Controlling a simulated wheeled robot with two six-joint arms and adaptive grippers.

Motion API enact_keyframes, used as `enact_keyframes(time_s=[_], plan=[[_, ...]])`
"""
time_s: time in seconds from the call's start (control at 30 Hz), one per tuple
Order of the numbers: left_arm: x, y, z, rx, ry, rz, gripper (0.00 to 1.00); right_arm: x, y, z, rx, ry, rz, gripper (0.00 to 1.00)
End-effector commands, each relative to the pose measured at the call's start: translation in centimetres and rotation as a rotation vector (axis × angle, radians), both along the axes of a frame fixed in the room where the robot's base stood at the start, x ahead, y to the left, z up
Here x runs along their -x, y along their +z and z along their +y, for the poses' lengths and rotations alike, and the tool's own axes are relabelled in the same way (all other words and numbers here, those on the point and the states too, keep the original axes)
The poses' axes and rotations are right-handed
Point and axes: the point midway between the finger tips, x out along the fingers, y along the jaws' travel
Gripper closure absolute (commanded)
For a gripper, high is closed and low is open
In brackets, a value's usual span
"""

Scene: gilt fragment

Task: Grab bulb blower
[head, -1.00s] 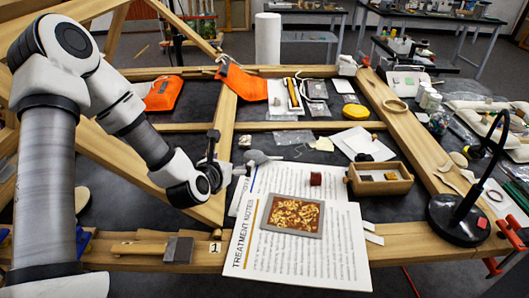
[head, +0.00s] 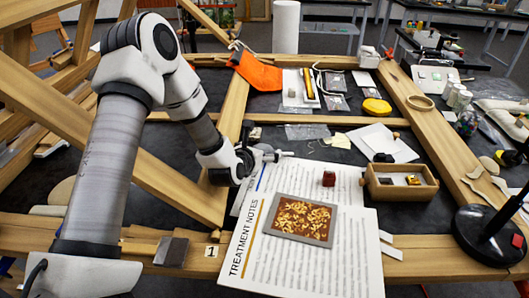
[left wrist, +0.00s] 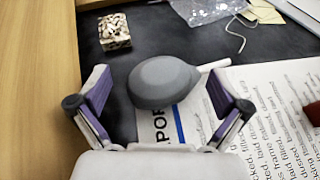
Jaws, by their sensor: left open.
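The bulb blower has a smooth grey bulb (left wrist: 162,82) and a thin white nozzle pointing right. It lies on the dark surface at the edge of the printed sheet. In the head view its nozzle (head: 285,154) shows just right of my left gripper (head: 250,161), which partly hides the bulb. In the left wrist view my left gripper (left wrist: 162,94) is open, with one finger on each side of the bulb and gaps visible on both sides. I cannot tell its height above the bulb. My right gripper is not in view.
The treatment notes sheets (head: 256,262) carry a framed gilt fragment (head: 299,220) and a dark red block (head: 329,178). A wooden box (head: 402,190) and black lamp base (head: 488,236) stand to the right. A small speckled block (left wrist: 114,32) sits beyond the left finger.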

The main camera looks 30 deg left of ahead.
Motion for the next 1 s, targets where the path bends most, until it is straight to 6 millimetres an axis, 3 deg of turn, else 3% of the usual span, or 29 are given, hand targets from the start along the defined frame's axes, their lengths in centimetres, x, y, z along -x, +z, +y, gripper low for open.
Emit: enact_keyframes(time_s=[0.2,0.3,0.4,0.77,0.87,1.0], plan=[[-0.2,-0.1,0.0,0.001,0.0,0.0,0.0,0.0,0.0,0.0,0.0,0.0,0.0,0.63],[-0.2,-0.1,0.0,0.001,0.0,0.0,0.35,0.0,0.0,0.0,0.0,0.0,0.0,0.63],[-0.2,-0.1,0.0,0.001,0.0,0.0,0.64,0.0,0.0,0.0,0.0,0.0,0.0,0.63],[-0.2,0.1,0.0,0.001,0.0,0.0,0.64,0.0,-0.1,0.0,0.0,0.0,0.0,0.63],[-0.2,0.9,0.1,0.002,0.002,-0.002,0.64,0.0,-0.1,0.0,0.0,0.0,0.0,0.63],[-0.3,3.8,0.0,0.002,0.002,-0.007,0.64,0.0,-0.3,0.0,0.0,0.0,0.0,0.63]])
